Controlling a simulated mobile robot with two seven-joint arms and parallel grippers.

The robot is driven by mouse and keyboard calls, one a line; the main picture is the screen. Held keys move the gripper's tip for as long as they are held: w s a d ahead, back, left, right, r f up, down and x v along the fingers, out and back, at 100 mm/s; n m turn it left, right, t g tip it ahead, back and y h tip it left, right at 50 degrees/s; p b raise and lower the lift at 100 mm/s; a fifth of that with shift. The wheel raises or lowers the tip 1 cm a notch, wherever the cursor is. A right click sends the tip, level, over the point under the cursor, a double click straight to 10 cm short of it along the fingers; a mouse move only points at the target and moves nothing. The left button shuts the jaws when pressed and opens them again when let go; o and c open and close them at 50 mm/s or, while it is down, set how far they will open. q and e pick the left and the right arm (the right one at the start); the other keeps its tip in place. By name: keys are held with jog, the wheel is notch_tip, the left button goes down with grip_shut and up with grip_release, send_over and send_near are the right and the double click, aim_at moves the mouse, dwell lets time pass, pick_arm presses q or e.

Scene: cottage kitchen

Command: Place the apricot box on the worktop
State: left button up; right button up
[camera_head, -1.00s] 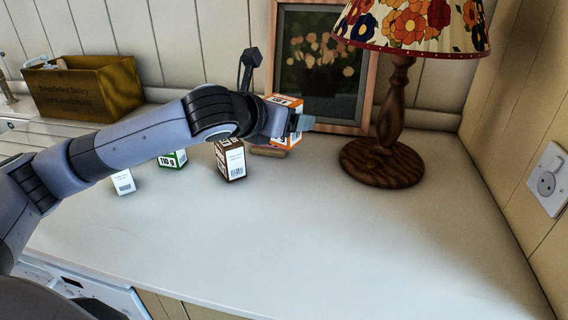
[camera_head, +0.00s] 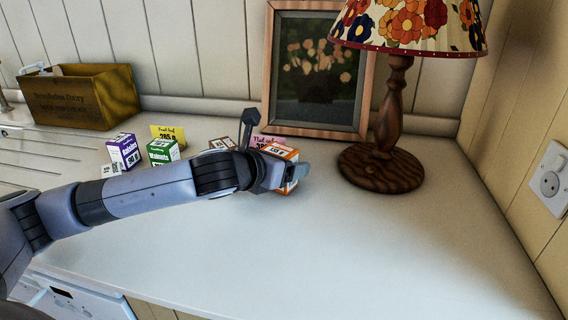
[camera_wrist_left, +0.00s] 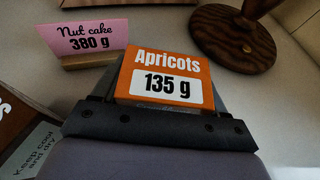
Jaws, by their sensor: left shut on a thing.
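The apricot box (camera_head: 291,156) is orange and white; in the left wrist view its label (camera_wrist_left: 164,75) reads "Apricots 135 g". My left gripper (camera_head: 289,178) is shut on it, low over the worktop (camera_head: 330,235) in front of the picture frame. I cannot tell whether the box touches the worktop. In the left wrist view the box sits between the fingers of my left gripper (camera_wrist_left: 158,110). My right gripper is not in view.
A pink "Nut cake 380 g" card (camera_wrist_left: 88,39) stands in a wooden holder beside the box. The lamp (camera_head: 382,166) is to the right. Raisins (camera_head: 123,151) and walnuts (camera_head: 162,151) boxes stand left. The wooden crate (camera_head: 82,97) is at back left. The front right worktop is clear.

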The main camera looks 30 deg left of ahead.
pick_arm(q)
jog(key=o, duration=1.2)
jog(key=shift+f, duration=0.15)
jog(key=shift+c, duration=0.2)
jog(key=shift+r, duration=0.2)
jog(key=v, duration=1.1)
jog(key=shift+p, duration=0.4)
jog(key=shift+s+r, duration=0.15)
jog(key=shift+s, duration=0.3)
